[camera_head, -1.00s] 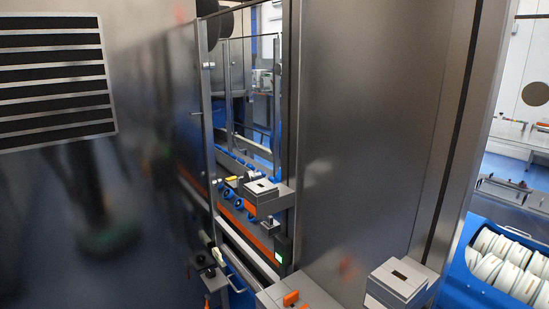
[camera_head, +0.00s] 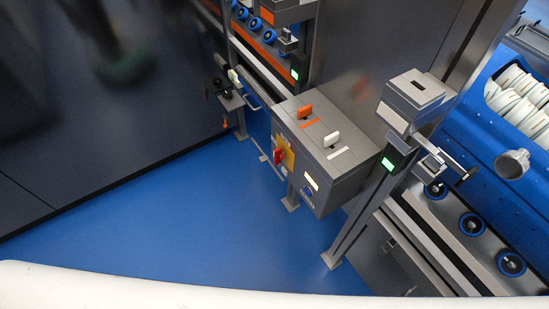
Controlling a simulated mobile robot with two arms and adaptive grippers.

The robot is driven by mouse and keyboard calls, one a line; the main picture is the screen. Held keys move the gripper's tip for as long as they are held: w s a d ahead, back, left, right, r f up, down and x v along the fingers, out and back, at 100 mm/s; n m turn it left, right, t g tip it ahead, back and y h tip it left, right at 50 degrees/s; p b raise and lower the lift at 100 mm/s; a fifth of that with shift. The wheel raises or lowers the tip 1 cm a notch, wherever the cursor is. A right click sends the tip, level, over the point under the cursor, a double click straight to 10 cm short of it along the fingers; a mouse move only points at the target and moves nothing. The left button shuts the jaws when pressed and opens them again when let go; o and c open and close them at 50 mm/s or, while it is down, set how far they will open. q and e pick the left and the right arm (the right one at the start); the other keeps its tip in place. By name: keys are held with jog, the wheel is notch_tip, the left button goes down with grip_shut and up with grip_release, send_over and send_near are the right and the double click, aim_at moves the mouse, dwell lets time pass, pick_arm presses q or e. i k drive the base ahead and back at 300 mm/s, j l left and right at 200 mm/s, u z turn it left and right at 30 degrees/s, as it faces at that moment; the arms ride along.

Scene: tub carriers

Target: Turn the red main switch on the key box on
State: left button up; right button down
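The key box (camera_head: 337,177) is a grey box mounted on the machine frame, right of the middle in the head view. On its front face is the red main switch (camera_head: 279,157) on a yellow plate (camera_head: 289,153). The angle is too steep to tell the switch's position for sure. On the box's top are an orange key-like handle (camera_head: 305,113) and a white one (camera_head: 331,139). Neither of my grippers is in view.
Open blue floor (camera_head: 180,215) lies in front of the box. A roller conveyor with blue wheels (camera_head: 471,224) and a blue bin of white discs (camera_head: 515,92) stand at right. A grey unit (camera_head: 418,96) with a green light is beside the box. A dark reflective wall stands at left.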

aim_at(279, 154)
jog(key=z, duration=0.8)
jog(key=i+j+z, duration=0.1)
jog(key=j+z, duration=0.35)
jog(key=i+j+z, duration=0.1)
jog(key=j+z, duration=0.2)
jog(key=z, duration=0.15)
jog(key=j+z, duration=0.45)
jog(key=k+j+z, duration=0.1)
jog(key=j+z, duration=0.2)
jog(key=z, duration=0.2)
